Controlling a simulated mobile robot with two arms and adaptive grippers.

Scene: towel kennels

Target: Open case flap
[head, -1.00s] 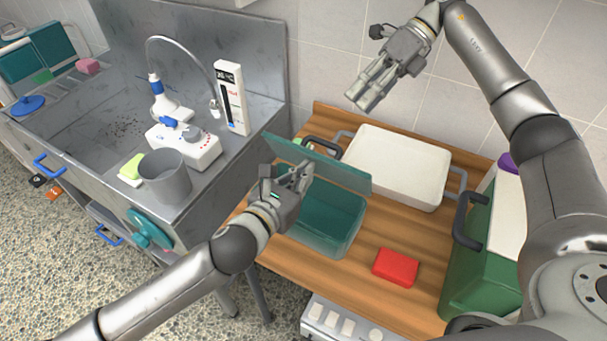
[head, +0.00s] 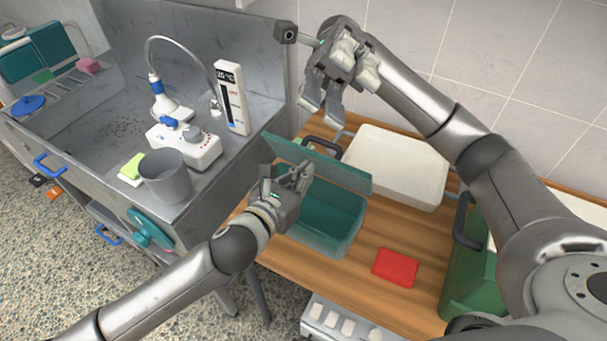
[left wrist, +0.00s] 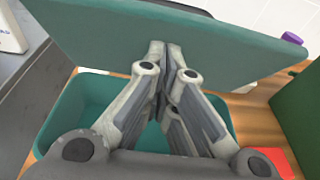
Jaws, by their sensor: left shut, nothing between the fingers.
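The teal case (head: 345,235) stands on the wooden table top with its inside showing. Its flap (head: 345,175) stands raised along the back edge, tilted up from the case. My left gripper (head: 302,172) is shut and empty above the case, in front of the flap. In the left wrist view the closed fingertips (left wrist: 172,48) overlap the inner face of the flap (left wrist: 85,35), and the case rim (left wrist: 55,120) is below. I cannot tell whether they touch the flap. My right gripper (head: 320,112) is open and empty, high up behind the flap.
A white tray (head: 420,165) stands behind the case on the right. A red block (head: 396,267) lies right of the case. A green box (head: 470,270) with a dark handle is at the table's right. A sink counter with a grey cup (head: 165,180) is on the left.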

